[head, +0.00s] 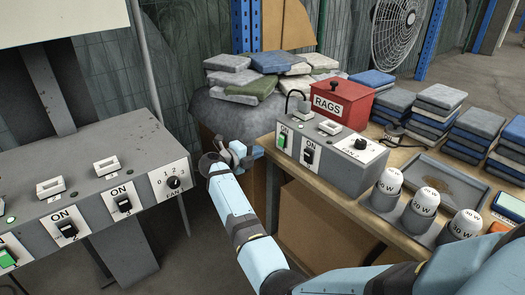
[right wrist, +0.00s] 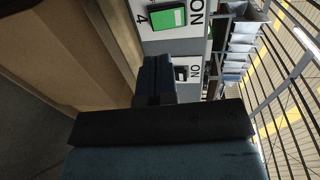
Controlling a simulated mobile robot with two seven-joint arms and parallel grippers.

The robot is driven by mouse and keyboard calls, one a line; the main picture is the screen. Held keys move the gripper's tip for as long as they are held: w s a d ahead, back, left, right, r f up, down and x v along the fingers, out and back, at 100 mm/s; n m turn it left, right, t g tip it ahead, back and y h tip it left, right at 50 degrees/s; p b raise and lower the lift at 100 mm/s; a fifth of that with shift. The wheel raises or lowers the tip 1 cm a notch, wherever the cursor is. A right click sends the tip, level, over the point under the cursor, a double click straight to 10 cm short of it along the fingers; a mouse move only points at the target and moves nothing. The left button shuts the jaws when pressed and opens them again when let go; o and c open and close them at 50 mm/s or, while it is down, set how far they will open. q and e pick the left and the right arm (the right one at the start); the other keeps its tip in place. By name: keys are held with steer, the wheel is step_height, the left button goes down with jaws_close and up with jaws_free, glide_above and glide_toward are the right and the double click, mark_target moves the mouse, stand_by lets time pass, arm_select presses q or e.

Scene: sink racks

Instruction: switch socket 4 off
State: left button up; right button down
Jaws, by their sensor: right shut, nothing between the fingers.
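A grey socket box (head: 350,165) stands on the workbench at the right. Its front has a green switch (head: 283,140) marked ON at the left end and a black switch (head: 309,154) beside it. In the right wrist view the green switch (right wrist: 168,15) carries the label 4 and looks lit; the black switch (right wrist: 181,73) is partly behind the fingers. My right gripper (head: 252,153) is shut and empty, just left of the box front and apart from the green switch. It also shows in the right wrist view (right wrist: 155,78). My left gripper is not in view.
Another grey switch box (head: 90,190) stands at the left, with black switches and a green one (head: 7,257). A red rags box (head: 340,102), folded cloths (head: 260,75), bulbs (head: 425,196) and a tray (head: 437,180) surround the right box. A gap separates the boxes.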

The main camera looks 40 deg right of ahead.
mark_target(281, 144)
steer(key=d, duration=0.2)
steer(key=d+b, duration=0.1)
steer(key=d, duration=0.1)
steer(key=d+f, duration=0.1)
steer(key=d, duration=0.2)
steer(key=shift+w+d+f, duration=0.1)
steer(key=shift+w, duration=0.15)
steer(key=shift+d, duration=0.55)
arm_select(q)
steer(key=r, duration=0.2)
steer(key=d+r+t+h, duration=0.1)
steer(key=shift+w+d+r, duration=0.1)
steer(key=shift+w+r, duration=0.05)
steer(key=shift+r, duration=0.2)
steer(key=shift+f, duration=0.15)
